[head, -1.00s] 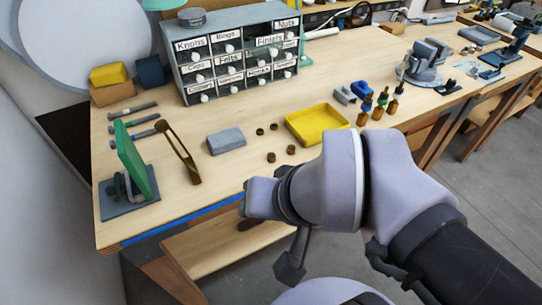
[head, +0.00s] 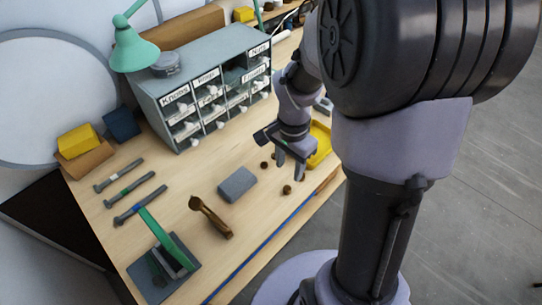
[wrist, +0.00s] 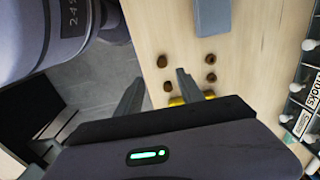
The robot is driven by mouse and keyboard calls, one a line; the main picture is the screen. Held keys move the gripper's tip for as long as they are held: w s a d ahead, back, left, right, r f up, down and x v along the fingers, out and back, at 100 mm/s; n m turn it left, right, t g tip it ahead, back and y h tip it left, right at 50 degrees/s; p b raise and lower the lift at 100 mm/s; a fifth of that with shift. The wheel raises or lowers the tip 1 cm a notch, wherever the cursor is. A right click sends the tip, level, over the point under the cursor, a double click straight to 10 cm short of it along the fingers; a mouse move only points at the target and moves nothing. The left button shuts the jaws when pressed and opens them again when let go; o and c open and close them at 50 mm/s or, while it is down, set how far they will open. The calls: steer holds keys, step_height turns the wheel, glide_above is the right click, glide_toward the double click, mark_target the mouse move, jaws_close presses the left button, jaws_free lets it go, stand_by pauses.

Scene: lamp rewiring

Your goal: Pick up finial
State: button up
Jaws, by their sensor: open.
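Several small brown pieces lie on the wooden workbench, one (head: 287,189) near my gripper and one (head: 264,166) just left of it in the head view. I cannot tell which of them is the finial. In the wrist view they form two short rows, with one piece (wrist: 162,61) on the left and another (wrist: 210,59) on the right. My gripper (head: 290,166) points down above the bench beside the yellow tray (head: 320,146). In the wrist view its two fingers (wrist: 159,80) are spread apart with nothing held between them.
A grey drawer cabinet (head: 205,92) with labelled drawers stands behind. A grey block (head: 237,184), a brown bracket-like part (head: 210,216) and several bolts (head: 130,188) lie left of my gripper. A green lamp (head: 134,52) rises at the back. Clear bench lies around the block.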

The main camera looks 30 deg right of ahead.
mark_target(286, 189)
steer(key=f+b, duration=0.1)
steer(key=f, duration=0.2)
steer(key=f+b, duration=0.1)
steer(key=f, duration=0.3)
steer(key=f+b, duration=0.1)
steer(key=f, duration=0.3)
steer(key=shift+w+f, duration=0.15)
steer(key=shift+w, duration=0.1)
steer(key=shift+c, duration=0.5)
jaws_close()
